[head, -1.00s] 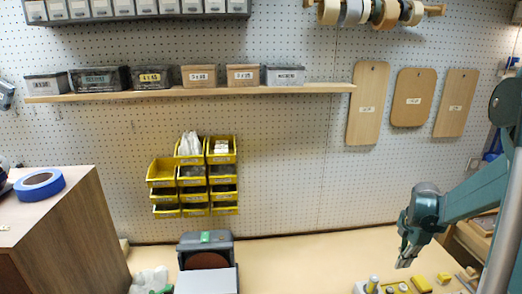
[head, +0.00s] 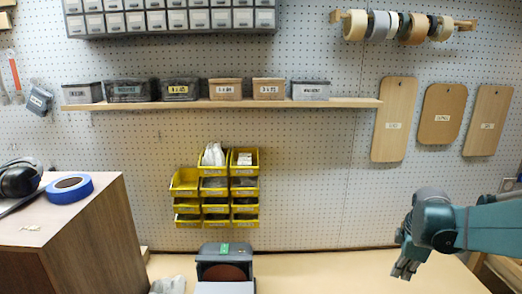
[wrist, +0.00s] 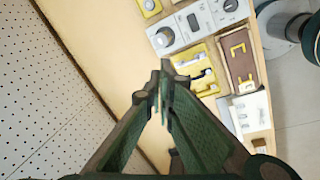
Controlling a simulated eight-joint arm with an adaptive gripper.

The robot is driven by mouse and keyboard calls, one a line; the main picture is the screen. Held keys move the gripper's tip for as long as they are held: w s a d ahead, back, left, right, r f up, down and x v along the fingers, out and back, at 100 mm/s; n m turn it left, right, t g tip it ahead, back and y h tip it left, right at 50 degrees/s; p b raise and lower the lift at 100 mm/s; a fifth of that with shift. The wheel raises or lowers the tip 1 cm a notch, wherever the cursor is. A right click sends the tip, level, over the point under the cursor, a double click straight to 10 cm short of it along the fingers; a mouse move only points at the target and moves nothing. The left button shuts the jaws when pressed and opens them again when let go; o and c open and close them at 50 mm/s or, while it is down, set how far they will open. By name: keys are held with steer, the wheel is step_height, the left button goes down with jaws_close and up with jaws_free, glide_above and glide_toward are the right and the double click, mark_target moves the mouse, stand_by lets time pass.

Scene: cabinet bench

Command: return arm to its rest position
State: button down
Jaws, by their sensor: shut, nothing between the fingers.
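My gripper (head: 405,268) hangs at the right of the head view, above the bench top (head: 335,272) and in front of the pegboard (head: 310,190). Its fingers point down. In the wrist view its two fingers (wrist: 163,80) meet at the tips, with nothing between them. Nothing touches the gripper.
The wrist view shows a grey device with dials (wrist: 200,22), a yellow holder (wrist: 197,68) and a brown tray (wrist: 238,58) on the bench. A sander (head: 226,265), yellow bins (head: 215,205), a wooden cabinet (head: 75,235) and a shelf (head: 225,105) show in the head view.

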steer(key=s+a+r+m+t, duration=0.2)
steer(key=s+a+m, duration=0.4)
steer(key=a, duration=0.6)
steer(key=s+a+r+m+t, duration=0.3)
steer(key=s+a+m, duration=0.3)
steer(key=s+a, duration=0.5)
steer(key=shift+a+r+y+b, duration=0.4)
steer(key=shift+a+r+b, duration=0.1)
steer(key=shift+r, duration=0.15)
stand_by(0.5)
